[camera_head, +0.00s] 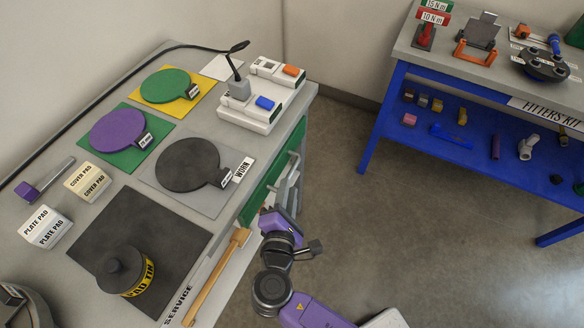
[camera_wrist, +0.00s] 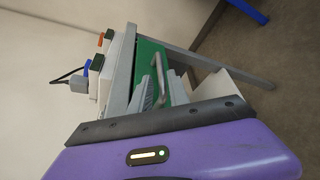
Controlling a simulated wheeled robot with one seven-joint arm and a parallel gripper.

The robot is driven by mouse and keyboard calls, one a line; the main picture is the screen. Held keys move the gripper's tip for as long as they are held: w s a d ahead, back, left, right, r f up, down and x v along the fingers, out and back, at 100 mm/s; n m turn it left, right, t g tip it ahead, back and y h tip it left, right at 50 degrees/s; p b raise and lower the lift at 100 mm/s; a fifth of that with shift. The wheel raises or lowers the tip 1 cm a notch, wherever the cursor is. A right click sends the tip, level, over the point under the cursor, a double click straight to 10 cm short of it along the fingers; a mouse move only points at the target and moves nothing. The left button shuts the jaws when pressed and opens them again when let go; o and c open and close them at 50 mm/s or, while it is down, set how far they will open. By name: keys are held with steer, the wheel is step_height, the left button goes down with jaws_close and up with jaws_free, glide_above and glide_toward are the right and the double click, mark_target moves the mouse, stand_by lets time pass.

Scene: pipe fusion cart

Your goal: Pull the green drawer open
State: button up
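The green drawer (camera_head: 262,187) is in the side of the grey-topped cart, under the table edge, and its front looks flush with the cart. In the wrist view the green front (camera_wrist: 151,50) shows with a pale metal bar handle (camera_wrist: 181,72) standing out from it. My gripper (camera_head: 290,180) is beside the drawer front in the head view, partly overlapping the handle area.
The cart top (camera_head: 205,120) carries pads, paddles, a white device (camera_head: 262,92) and a dark tin (camera_head: 120,268). A wooden-handled tool (camera_head: 215,278) lies along the cart's front edge. A blue bench (camera_head: 375,125) stands at the right. The floor (camera_head: 400,230) between is clear.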

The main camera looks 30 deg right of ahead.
mark_target(292, 170)
steer(key=x, duration=0.7)
steer(key=shift+w+d+f, duration=0.1)
steer(key=shift+w+d, duration=0.05)
jaws_close()
stand_by(1.2)
